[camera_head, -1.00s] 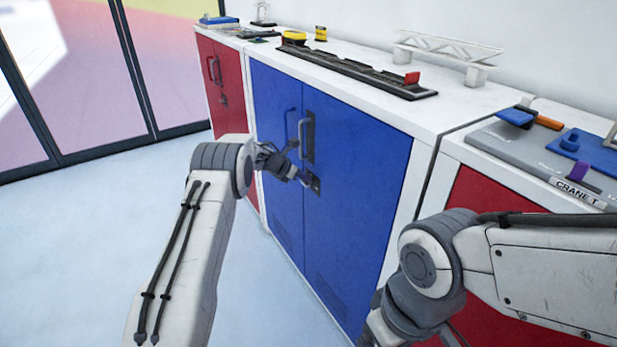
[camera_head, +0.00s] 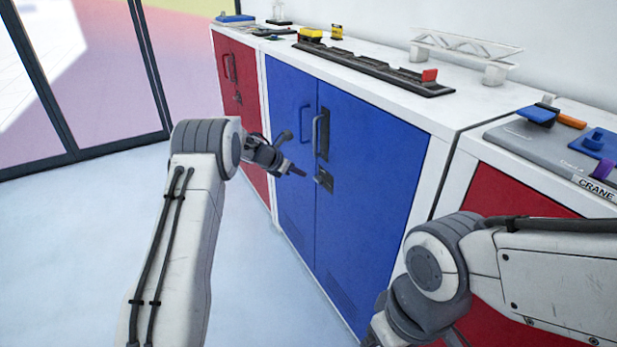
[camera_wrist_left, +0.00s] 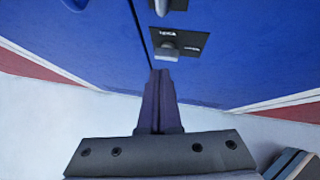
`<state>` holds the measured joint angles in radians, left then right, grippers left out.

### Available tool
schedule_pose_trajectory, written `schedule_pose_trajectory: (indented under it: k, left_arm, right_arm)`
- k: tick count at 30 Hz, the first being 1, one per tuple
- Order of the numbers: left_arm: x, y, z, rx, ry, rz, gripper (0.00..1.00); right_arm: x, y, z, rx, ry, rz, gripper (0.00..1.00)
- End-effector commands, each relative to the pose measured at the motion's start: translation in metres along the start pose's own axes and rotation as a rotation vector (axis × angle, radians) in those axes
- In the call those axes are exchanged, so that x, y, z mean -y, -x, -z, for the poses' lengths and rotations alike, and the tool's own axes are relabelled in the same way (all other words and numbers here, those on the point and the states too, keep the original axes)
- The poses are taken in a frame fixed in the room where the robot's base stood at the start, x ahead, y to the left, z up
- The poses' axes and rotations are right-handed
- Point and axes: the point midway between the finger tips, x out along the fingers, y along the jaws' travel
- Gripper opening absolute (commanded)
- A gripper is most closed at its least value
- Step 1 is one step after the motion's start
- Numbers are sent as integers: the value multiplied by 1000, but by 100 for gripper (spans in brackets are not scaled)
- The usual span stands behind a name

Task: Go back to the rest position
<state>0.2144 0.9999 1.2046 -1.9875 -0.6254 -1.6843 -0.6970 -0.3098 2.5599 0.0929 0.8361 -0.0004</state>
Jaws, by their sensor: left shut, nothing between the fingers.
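My left gripper (camera_head: 300,172) is in front of the blue cabinet (camera_head: 372,165), near its lock plate (camera_head: 324,180). In the left wrist view its dark fingers (camera_wrist_left: 158,100) are together with nothing between them, and the lock plate (camera_wrist_left: 178,43) with a grey knob lies just beyond the tips. The gripper looks apart from the plate. The blue doors are closed, with a handle (camera_head: 316,135) above the plate. My right arm (camera_head: 440,265) is folded at the lower right; its gripper is out of the picture.
A red cabinet (camera_head: 235,80) stands to the left. At the right, a red-fronted unit (camera_head: 500,195) carries a grey board (camera_head: 530,155) marked "CRANE". A dark rail (camera_head: 375,70) and a white truss bridge (camera_head: 465,45) are on the countertop. The pale floor (camera_head: 255,290) in front is clear.

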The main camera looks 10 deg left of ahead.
Motion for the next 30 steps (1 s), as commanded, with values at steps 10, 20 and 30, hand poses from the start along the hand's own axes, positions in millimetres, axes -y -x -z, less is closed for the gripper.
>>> schedule_pose_trajectory:
  k: [10,20,30]
  left_arm:
    - [-9,52,1,-3,1,1,0]
    - [64,77,-98,176,559,-128,0]
    - [235,172,-56,226,1891,-362,0]
  right_arm:
    - [0,2,0,0,0,0,86]
    - [0,2,0,0,0,0,86]
    - [0,2,0,0,0,0,86]
